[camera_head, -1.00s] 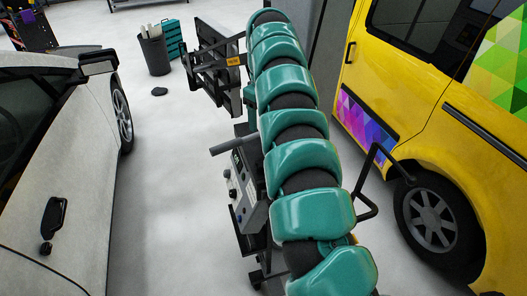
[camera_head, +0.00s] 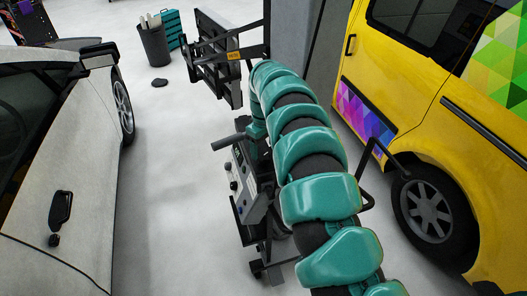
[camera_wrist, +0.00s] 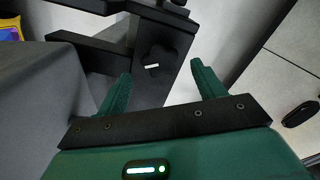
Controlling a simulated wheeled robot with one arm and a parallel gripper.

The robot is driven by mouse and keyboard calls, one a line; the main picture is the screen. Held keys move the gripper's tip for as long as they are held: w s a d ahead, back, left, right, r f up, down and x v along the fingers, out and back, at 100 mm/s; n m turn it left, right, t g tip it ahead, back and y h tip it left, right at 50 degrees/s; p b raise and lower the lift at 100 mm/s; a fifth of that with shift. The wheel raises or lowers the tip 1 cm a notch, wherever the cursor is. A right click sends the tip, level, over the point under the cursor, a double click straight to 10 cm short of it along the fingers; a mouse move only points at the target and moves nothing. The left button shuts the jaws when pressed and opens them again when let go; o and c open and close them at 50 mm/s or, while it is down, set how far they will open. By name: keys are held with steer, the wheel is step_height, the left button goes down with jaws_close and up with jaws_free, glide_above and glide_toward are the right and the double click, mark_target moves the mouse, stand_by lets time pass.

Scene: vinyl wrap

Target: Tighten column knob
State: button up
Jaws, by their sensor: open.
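In the wrist view, a dark lobed knob (camera_wrist: 158,61) with a small white mark sits on a black bracket (camera_wrist: 92,52). My gripper (camera_wrist: 160,70) has two green fingers spread apart, with nothing held between them. The knob shows between and beyond the fingertips, and I see no contact. In the head view my teal arm reaches toward a wheeled machine (camera_head: 247,188) with a control panel. My gripper and the knob cannot be made out there.
A black frame (camera_head: 212,62) with a yellow label stands behind the machine. A yellow van (camera_head: 415,115) is close on the right. A bin (camera_head: 154,46) is at the back.

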mark_target(264, 156)
steer(key=shift+f+p, duration=0.65)
steer(key=shift+f, duration=1)
steer(key=c, duration=1)
